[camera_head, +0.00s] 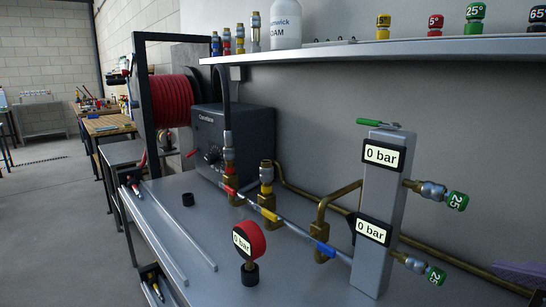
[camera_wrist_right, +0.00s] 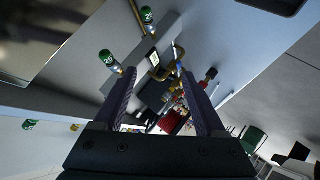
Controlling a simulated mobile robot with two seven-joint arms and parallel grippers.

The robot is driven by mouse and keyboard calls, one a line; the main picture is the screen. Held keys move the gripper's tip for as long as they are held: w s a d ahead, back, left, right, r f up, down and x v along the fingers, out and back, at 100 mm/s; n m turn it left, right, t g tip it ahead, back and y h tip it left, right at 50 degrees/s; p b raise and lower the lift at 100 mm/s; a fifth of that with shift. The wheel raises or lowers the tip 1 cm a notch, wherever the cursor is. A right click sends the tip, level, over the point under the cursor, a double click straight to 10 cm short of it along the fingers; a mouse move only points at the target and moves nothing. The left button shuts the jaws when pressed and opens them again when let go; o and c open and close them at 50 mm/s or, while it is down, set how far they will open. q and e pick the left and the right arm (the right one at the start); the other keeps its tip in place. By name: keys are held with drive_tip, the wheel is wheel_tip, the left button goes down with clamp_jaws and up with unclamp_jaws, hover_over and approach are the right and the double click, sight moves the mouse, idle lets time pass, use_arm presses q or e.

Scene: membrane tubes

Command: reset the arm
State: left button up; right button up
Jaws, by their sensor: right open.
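My right gripper (camera_wrist_right: 156,65) shows in the right wrist view with its two dark purplish fingers spread apart. It is open, and nothing is held between the fingers. Beyond them the grey column (camera_wrist_right: 150,32) with green-capped fittings and the brass pipes appear, apart from the fingers. In the head view a purplish patch at the right edge, low down, may be part of this gripper; I cannot tell. My left gripper is in neither view.
The metal bench holds a grey column (camera_head: 383,195) with two "0 bar" displays, a red gauge (camera_head: 249,239), brass pipes (camera_head: 323,215), a dark box (camera_head: 235,140) and a red hose reel (camera_head: 170,100). A shelf (camera_head: 400,46) with bottle and fittings hangs above. Two rails lie front left.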

drive_tip(key=s+f+m+g+p, duration=0.1)
drive_tip(key=s+f+m+g, duration=0.15)
drive_tip(key=s, duration=0.25)
drive_tip(key=s+f+m+g+y+p, duration=0.1)
drive_tip(key=s+f+g, duration=0.15)
drive_tip(key=s, duration=0.25)
drive_tip(key=s+f+m+g+p, duration=0.1)
drive_tip(key=s+m+g, duration=0.15)
drive_tip(key=s, duration=0.35)
wheel_tip(320, 180, up, 36)
drive_tip(key=w+p, duration=0.1)
drive_tip(key=p, duration=3.5)
drive_tip(key=shift+a+g, duration=0.3)
drive_tip(key=shift+g, duration=0.05)
